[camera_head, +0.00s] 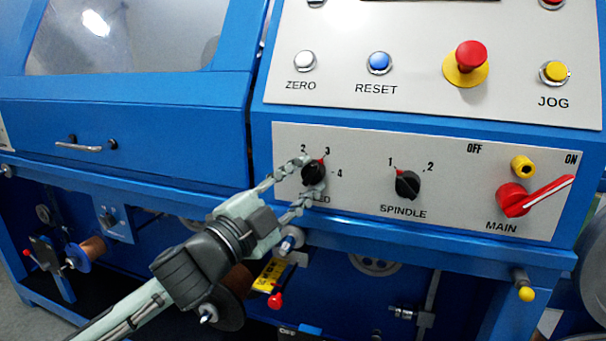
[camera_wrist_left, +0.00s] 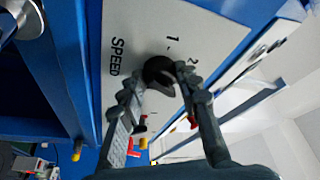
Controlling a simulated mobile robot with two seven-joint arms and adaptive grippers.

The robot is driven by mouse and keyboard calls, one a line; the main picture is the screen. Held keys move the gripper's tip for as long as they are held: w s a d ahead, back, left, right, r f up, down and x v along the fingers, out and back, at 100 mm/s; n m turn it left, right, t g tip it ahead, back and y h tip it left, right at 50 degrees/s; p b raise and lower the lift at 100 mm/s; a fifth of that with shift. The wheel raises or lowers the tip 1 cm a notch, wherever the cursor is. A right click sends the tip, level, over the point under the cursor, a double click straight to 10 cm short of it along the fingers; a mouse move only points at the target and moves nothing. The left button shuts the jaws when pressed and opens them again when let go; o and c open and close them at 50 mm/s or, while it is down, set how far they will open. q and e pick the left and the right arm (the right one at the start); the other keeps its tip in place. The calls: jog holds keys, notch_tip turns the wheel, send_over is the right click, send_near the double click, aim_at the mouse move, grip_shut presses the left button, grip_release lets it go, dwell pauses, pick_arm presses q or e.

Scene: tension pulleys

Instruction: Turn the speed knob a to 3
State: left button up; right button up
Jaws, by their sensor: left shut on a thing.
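The speed knob (camera_head: 315,174) is a black round knob on the light lower panel, with numbers 2, 3 and 4 visible around it. Its red mark points up and slightly right, toward the 3. My left gripper (camera_head: 309,177) reaches in from the lower left, shut on the knob with one finger above and one below. The lower finger covers part of the SPEED label. In the left wrist view, the black knob (camera_wrist_left: 159,72) sits between the fingertips of my left gripper (camera_wrist_left: 157,84), and the 1, 2 and SPEED lettering show. My right gripper is not in view.
The SPINDLE knob (camera_head: 407,185) is right of the speed knob, its red mark near 1. The red MAIN switch (camera_head: 513,200) is farther right, with a yellow button (camera_head: 523,167) above it. ZERO (camera_head: 304,62), RESET (camera_head: 379,63) and a red mushroom button (camera_head: 470,57) are above.

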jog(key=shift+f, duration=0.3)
pick_arm(q)
jog(key=o, duration=1.2)
jog(key=shift+c, duration=0.2)
jog(key=v, duration=1.2)
